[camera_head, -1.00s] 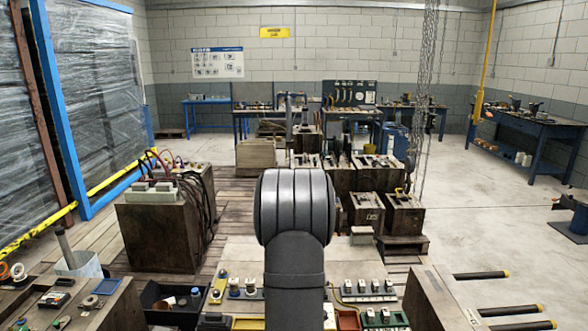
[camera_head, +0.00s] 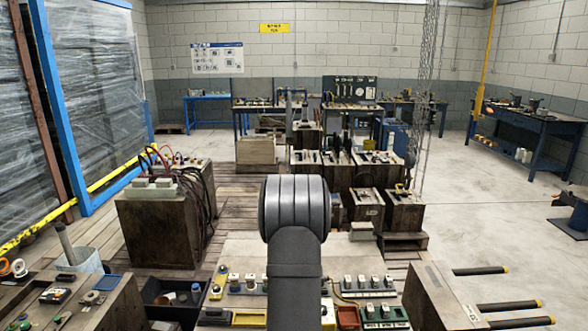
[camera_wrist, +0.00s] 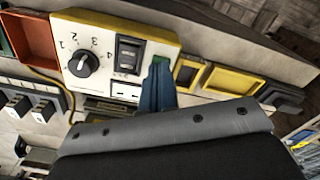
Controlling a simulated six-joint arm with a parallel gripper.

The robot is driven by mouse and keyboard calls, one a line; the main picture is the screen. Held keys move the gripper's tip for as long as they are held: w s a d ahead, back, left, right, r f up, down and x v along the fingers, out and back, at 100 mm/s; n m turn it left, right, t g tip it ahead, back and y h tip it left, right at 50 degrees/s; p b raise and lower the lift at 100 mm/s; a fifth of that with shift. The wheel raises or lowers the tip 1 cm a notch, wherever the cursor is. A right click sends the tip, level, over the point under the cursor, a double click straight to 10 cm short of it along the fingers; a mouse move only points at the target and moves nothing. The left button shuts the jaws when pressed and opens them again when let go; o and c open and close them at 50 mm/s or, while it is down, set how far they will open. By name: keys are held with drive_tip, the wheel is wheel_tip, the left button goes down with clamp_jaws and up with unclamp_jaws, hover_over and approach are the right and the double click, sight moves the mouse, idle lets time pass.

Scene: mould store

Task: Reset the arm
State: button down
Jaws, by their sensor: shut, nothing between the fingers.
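My arm (camera_head: 295,210) rises in the middle of the head view, and its own bulk hides my gripper there. In the wrist view my gripper (camera_wrist: 160,66) shows as narrow blue-grey fingers, shut and empty. The fingertips appear over or beside the right edge of a cream control panel (camera_wrist: 150,37). I cannot tell whether they touch it. The panel has a black rotary knob (camera_wrist: 83,63) with numbers around it and a dark rocker switch (camera_wrist: 128,54).
Yellow-rimmed trays (camera_wrist: 232,80) and an orange-red tray (camera_wrist: 36,38) lie near the panel in the wrist view. A wooden crate with cables (camera_head: 165,225) stands left of my arm. Dark crates (camera_head: 365,205) stand behind to the right.

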drive_tip(key=shift+r, duration=0.1)
drive_tip(key=shift+r, duration=4)
drive_tip(key=d+f+m, duration=0.1)
drive_tip(key=d, duration=0.2)
drive_tip(key=w+d+f+m, duration=0.1)
drive_tip(key=d, duration=0.2)
drive_tip(key=w+d+f+m, duration=0.1)
drive_tip(key=d+m, duration=0.1)
drive_tip(key=d, duration=0.1)
drive_tip(key=shift+f, duration=1)
